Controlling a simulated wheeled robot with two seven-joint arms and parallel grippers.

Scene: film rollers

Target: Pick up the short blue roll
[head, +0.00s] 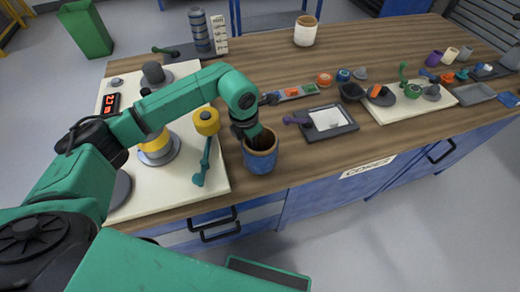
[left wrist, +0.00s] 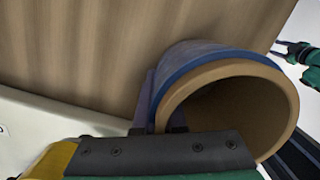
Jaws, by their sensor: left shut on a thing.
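The short blue roll (head: 262,162) is a wide hollow tube with a blue outside and a brown core. It is upright near the front edge of the wooden table, right of the cream board. My left gripper (head: 256,143) comes down on it from above and is shut on its wall. In the left wrist view the roll (left wrist: 200,55) shows its open end, with the gripper (left wrist: 165,122) at its rim. Whether its base touches the table is unclear. My right gripper is not visible in the head view.
The cream board (head: 170,195) on the left carries a yellow-banded post (head: 155,145) and a teal lever (head: 203,165). A dark tray (head: 327,122) lies to the right. A cream roll (head: 305,31) stands at the back. The table between them is mostly clear.

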